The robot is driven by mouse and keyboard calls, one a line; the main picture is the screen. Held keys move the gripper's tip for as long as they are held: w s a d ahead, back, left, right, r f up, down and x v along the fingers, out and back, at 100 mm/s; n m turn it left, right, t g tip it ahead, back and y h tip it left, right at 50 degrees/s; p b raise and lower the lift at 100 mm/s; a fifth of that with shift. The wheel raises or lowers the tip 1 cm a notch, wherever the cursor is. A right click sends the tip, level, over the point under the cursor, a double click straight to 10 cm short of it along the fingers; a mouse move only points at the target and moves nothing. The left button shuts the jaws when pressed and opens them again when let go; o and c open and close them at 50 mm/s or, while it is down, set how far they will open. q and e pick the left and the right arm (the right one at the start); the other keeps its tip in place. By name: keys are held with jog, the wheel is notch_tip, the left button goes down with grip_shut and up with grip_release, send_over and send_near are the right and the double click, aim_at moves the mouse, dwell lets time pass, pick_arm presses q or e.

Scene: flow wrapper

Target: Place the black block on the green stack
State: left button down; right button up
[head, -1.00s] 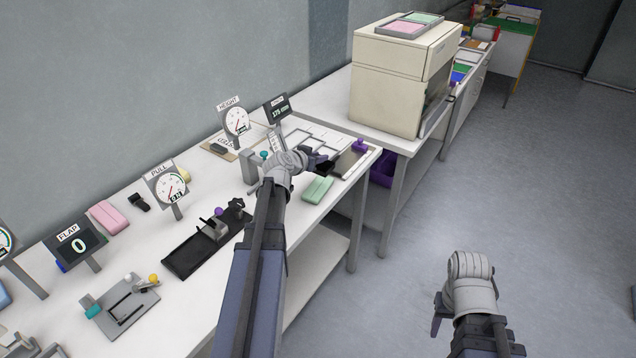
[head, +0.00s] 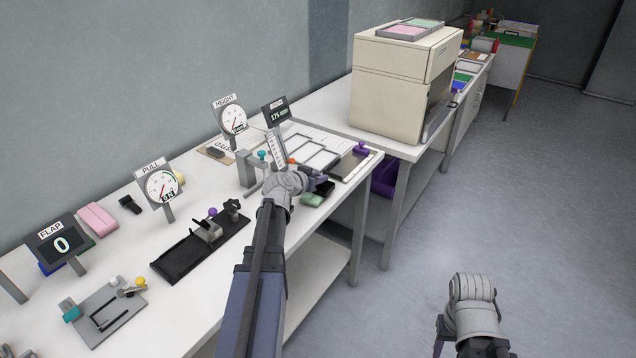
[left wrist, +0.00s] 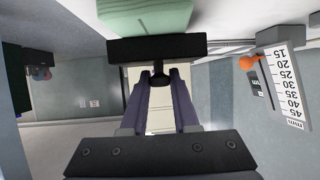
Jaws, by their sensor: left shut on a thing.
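My left gripper (head: 318,184) is shut on the black block (head: 325,189) above the front edge of the table. In the left wrist view, the black block (left wrist: 128,51) is a dark bar across the fingertips. The green stack (head: 313,200) is pale green and lies directly under the black block, partly hidden by it and the gripper. In the left wrist view, the green stack (left wrist: 145,15) meets the block's edge; I cannot tell whether they touch. My right gripper (head: 439,346) is over the floor at the lower right, mostly out of frame, its jaws unclear.
A height scale (head: 276,149) with an orange pointer stands just behind the left gripper. A purple-knobbed plate (head: 356,163) lies to the right. A black fixture (head: 190,255) and a pink block (head: 97,219) are farther left. A cream machine (head: 400,85) stands beyond.

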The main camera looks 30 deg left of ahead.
pick_arm(q)
jog(key=shift+f, duration=0.1)
jog(key=c, duration=0.7)
grip_release()
jog(key=shift+o, duration=0.2)
jog(key=shift+r, duration=0.25)
jog(key=p+v, duration=0.5)
jog(key=v, duration=0.7)
